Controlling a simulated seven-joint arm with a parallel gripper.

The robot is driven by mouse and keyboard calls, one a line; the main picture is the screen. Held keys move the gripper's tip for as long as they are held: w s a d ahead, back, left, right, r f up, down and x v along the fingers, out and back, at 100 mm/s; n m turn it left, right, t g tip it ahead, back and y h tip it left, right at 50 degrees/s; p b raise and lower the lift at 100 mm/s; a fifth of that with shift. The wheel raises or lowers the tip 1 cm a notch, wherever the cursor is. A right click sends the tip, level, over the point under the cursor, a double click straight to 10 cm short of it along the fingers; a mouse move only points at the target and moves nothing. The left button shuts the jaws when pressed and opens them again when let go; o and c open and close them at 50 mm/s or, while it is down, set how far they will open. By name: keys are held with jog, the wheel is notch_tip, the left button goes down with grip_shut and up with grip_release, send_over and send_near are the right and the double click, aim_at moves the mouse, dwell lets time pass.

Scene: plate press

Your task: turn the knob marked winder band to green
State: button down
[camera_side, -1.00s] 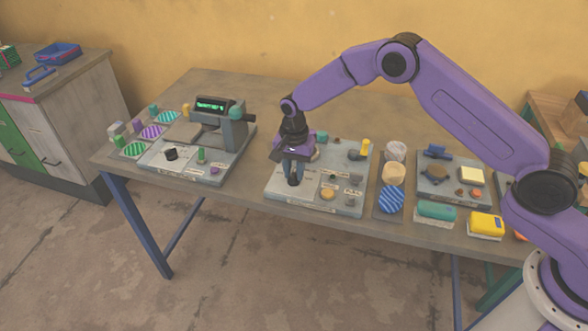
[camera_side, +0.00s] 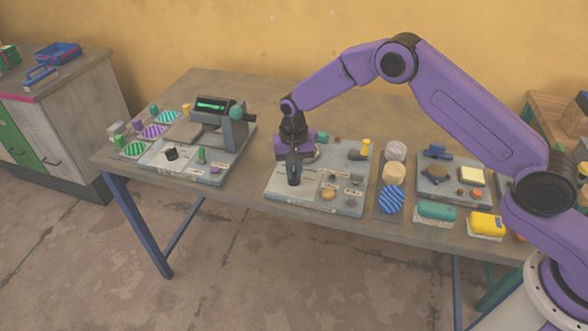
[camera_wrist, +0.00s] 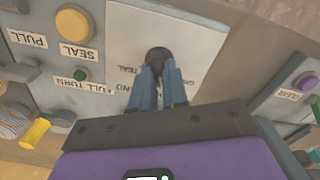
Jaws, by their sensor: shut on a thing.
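The dark round knob (camera_wrist: 157,58) sits on a white label plate in the wrist view. Lettering around it reads "TEAL" and part of a word ending in "AND"; the rest is hidden by my fingers. My gripper (camera_wrist: 159,80) points down at the knob, its two blue-grey fingers closed on its sides. In the side view my gripper (camera_side: 294,178) is low over the left part of the middle grey panel (camera_side: 310,200), and the fingers mostly cover the knob. Which way the knob points cannot be made out.
On the same panel are a yellow button (camera_wrist: 73,24) marked SEAL, a small green button (camera_wrist: 81,75) marked FULL TURN and a yellow-topped lever (camera_side: 365,146). A second panel with a press (camera_side: 232,130) stands left. Rolls and blocks lie to the right.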

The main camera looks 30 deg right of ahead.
jog(key=n, duration=0.5)
jog(key=shift+a+n, duration=0.1)
jog(key=shift+n, duration=0.3)
dwell(0.4)
jog(key=c, duration=1.1)
grip_release()
jog(key=shift+c, duration=0.2)
jog(key=shift+r, duration=0.1)
notch_tip(320, 180, up, 17)
jog(key=shift+r, duration=0.2)
